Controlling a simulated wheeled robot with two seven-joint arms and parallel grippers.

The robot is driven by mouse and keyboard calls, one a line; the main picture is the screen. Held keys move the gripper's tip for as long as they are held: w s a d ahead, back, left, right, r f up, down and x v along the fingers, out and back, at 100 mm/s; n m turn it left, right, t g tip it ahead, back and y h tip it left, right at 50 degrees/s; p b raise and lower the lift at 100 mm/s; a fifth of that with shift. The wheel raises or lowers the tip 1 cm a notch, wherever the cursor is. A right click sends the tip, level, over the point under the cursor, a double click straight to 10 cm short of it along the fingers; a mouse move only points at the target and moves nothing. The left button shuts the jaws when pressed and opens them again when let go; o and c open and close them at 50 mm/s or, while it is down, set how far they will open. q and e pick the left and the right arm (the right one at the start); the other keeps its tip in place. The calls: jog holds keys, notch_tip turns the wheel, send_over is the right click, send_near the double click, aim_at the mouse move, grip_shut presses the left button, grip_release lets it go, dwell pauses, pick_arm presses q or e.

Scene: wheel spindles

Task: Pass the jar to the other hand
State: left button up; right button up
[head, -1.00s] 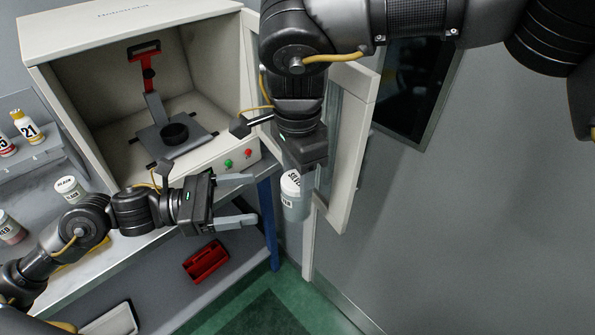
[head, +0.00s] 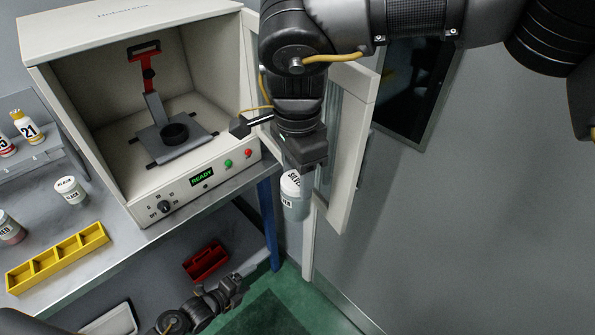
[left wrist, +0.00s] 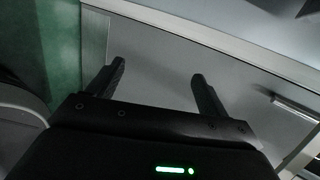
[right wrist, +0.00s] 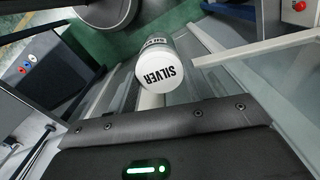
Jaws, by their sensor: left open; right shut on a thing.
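The jar (head: 294,207) has a white lid marked SILVER and a grey body. In the head view it hangs upright in my right gripper (head: 307,178), beside the cabinet's open door and clear of the bench. The right wrist view shows its lid (right wrist: 163,70) close up, with the fingers mostly hidden. My left gripper (head: 246,270) is low, below the bench edge and to the left of the jar, well apart from it. In the left wrist view its two fingers (left wrist: 156,78) are spread with nothing between them.
A white cabinet (head: 215,187) with a READY display stands on the bench (head: 110,262). A BLACK jar (head: 70,190), a yellow divided tray (head: 58,258) and other jars stand to its left. A red bin (head: 205,260) is below. The cabinet door (head: 352,140) is beside my right gripper.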

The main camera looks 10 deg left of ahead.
pick_arm(q)
jog(key=s+f+n+g+y, duration=0.4)
jog(key=s+f+n, duration=0.5)
jog(key=s+f, duration=0.9)
jog(key=s+a+f+n+g, duration=0.1)
jog(key=s+f+n+g, duration=0.2)
jog(key=s+n, duration=0.3)
jog(key=s+a+f+n+g+y, duration=0.1)
jog(key=s+f+n+g, duration=0.2)
jog(key=s+n, duration=0.3)
jog(key=shift+s+a+f+y, duration=0.3)
jog(key=shift+s+a, duration=0.05)
jog(key=shift+s, duration=2.4)
